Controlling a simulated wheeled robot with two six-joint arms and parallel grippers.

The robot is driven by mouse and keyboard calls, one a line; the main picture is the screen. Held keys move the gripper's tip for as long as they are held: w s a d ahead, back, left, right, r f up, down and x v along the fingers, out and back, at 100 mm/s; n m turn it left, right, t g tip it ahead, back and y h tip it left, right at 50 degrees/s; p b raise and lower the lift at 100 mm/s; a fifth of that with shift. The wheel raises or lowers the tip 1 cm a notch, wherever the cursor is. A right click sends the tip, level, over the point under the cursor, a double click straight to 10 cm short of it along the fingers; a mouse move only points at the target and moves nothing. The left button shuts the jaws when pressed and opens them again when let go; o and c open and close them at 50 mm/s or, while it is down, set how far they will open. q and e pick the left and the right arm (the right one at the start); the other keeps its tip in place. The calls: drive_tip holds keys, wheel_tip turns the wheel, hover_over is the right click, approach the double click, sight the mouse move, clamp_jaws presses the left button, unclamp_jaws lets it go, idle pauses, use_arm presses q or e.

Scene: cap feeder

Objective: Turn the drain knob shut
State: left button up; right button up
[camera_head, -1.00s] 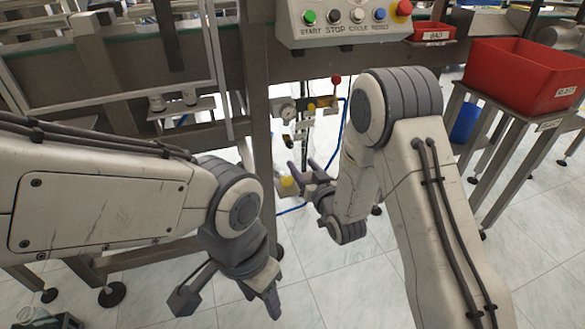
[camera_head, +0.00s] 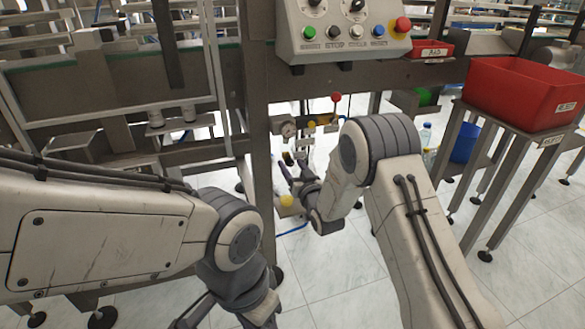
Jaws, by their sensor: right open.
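A small air unit with a round gauge (camera_head: 288,130), a red ball-topped lever (camera_head: 336,97) and yellow parts hangs under the machine. A yellow round knob (camera_head: 286,201) shows low beneath it; I cannot tell for sure which part is the drain knob. My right gripper (camera_head: 293,168) is open and empty, its fingers pointing up and left, just above the yellow knob in the picture and below the gauge. I cannot tell whether it touches anything. The unit's lower part is partly hidden behind it. My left gripper (camera_head: 228,312) is low, cut by the bottom edge.
A control panel (camera_head: 345,38) with coloured buttons overhangs the air unit. A metal post (camera_head: 257,140) stands just left of it. A red bin (camera_head: 525,92) sits on a stand at right, with a blue bin (camera_head: 464,143) behind. Tiled floor is clear below.

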clamp_jaws()
drive_tip(key=shift+n, duration=0.4)
drive_tip(key=n+b, duration=0.1)
drive_tip(key=n, duration=0.2)
drive_tip(key=shift+n, duration=0.4)
drive_tip(key=n+b, duration=0.1)
drive_tip(key=n, duration=0.3)
drive_tip(key=shift+a, duration=0.1)
drive_tip(key=n+b, duration=0.1)
drive_tip(key=n, duration=0.3)
drive_tip(key=shift+n+h, duration=0.3)
drive_tip(key=shift+n, duration=0.1)
drive_tip(key=n+b, duration=0.1)
drive_tip(key=n, duration=0.2)
drive_tip(key=shift+s+n, duration=0.1)
drive_tip(key=shift+n, duration=0.3)
